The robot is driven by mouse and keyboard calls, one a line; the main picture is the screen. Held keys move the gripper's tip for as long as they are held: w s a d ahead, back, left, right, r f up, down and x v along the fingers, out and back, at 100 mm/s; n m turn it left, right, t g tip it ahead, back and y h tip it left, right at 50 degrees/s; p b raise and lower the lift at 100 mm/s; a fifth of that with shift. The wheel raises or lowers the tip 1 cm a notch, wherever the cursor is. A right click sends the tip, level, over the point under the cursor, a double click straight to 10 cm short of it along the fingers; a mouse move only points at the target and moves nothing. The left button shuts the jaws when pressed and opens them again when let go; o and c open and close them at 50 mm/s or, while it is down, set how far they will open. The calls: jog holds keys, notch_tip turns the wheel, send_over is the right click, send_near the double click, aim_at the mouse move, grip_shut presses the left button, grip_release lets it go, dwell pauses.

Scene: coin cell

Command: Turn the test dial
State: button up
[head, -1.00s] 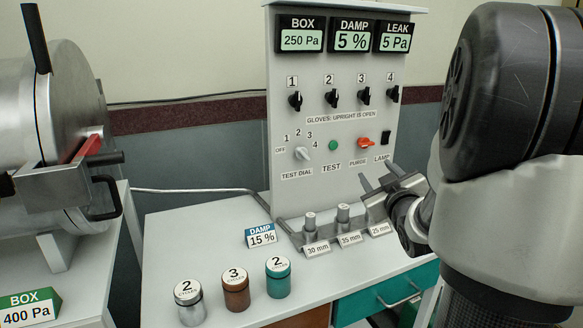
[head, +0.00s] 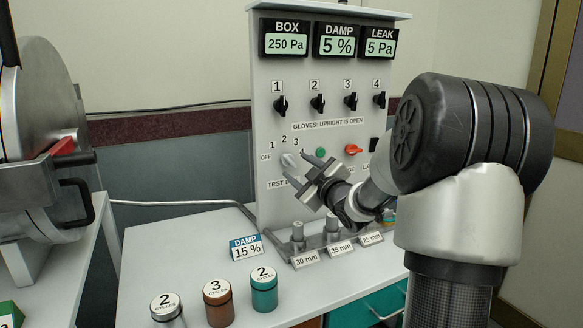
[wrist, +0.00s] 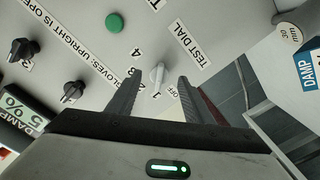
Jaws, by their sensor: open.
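The test dial (head: 290,161) is a pale grey knob on the upright panel, ringed by the marks OFF, 1, 2, 3 and 4. In the wrist view the dial (wrist: 158,74) shows between my two fingers, with space on both sides of it. Its narrow end seems to face near the 1 mark, but I cannot be sure. My gripper (head: 302,168) is open and empty in front of the dial, partly covering its label. I cannot tell whether the fingertips reach around the knob. The fingers also frame the dial in the wrist view (wrist: 160,79).
Black glove knobs (head: 317,103) sit above the dial. Metal posts (head: 298,232) and several cycle-marked jars (head: 264,289) stand on the bench below.

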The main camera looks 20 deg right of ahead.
aim_at(293, 164)
jog(key=w, duration=0.5)
jog(key=c, duration=1)
